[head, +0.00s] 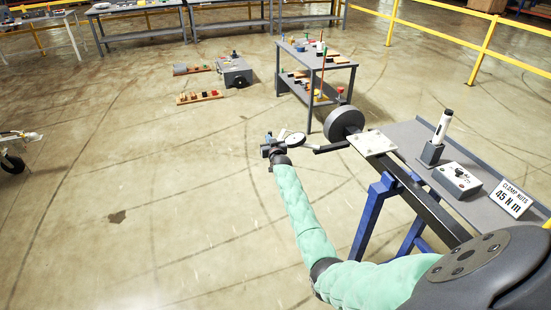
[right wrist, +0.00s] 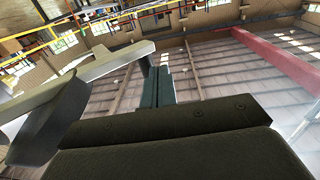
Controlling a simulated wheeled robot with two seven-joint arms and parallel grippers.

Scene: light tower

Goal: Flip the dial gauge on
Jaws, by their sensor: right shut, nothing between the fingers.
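A round, pale-faced disc that looks like the dial gauge (head: 293,139) sits at the left end of a dark bar in the head view. Its face is too small to read. My right gripper (head: 269,139), at the end of the mint-sleeved arm, is just left of the disc. I cannot tell whether they touch. In the right wrist view its teal fingers (right wrist: 157,80) are together, with nothing seen between them. A pale grey angular piece at the left of that view may be part of the gauge; I cannot tell. My left gripper is out of view.
A dark round flange (head: 344,123) and a pale plate (head: 373,143) sit on a beam over a blue stand (head: 371,213). A grey side table (head: 408,132) holds a white-and-black tool, a switch box and a sign. A shelf cart (head: 340,66) stands behind.

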